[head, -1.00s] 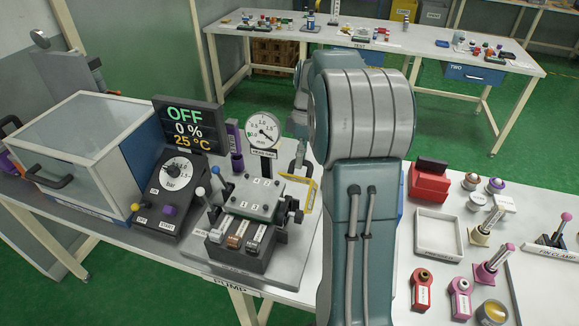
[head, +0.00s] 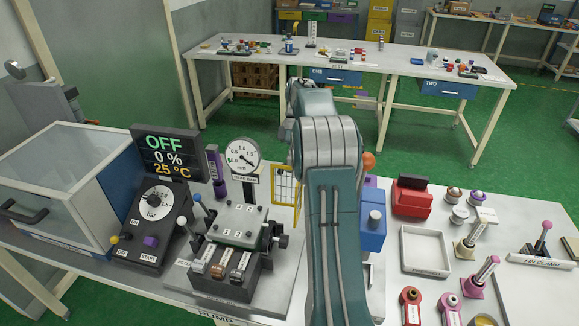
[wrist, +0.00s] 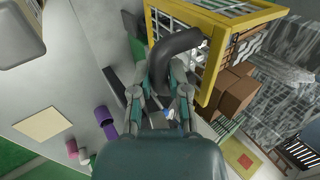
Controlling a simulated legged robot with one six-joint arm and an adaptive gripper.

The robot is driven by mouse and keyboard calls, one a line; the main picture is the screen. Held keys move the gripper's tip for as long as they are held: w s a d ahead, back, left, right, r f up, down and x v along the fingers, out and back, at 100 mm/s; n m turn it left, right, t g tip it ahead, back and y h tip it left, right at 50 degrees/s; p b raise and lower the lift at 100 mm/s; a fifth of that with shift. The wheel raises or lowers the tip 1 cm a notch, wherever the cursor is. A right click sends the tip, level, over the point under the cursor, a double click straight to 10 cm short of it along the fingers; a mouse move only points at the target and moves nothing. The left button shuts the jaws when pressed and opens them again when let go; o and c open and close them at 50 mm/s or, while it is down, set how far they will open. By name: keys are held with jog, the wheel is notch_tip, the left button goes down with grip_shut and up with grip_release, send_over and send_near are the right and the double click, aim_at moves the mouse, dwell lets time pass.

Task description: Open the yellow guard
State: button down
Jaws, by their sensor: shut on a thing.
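The yellow guard (head: 286,186) is a yellow-framed mesh panel, seen in the head view just left of my arm and right of the clamp block with its dial gauge. My arm hides part of it. In the wrist view the yellow guard (wrist: 226,62) fills the upper right, tilted. A thick black curved handle (wrist: 180,48) reaches from it down between my fingers. My gripper (wrist: 161,100) is shut on this handle. The fingertips' exact contact is partly hidden. In the head view my gripper is hidden behind my arm.
The clamp block (head: 238,226) and dial gauge (head: 242,157) stand close left of the guard. A control box (head: 155,225) with OFF display (head: 166,150) is further left. A blue box (head: 373,225), red block (head: 411,197) and grey tray (head: 426,250) lie right of my arm.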

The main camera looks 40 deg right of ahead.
jog(key=shift+w, duration=0.15)
dwell(0.4)
jog(key=c, duration=0.6)
grip_release()
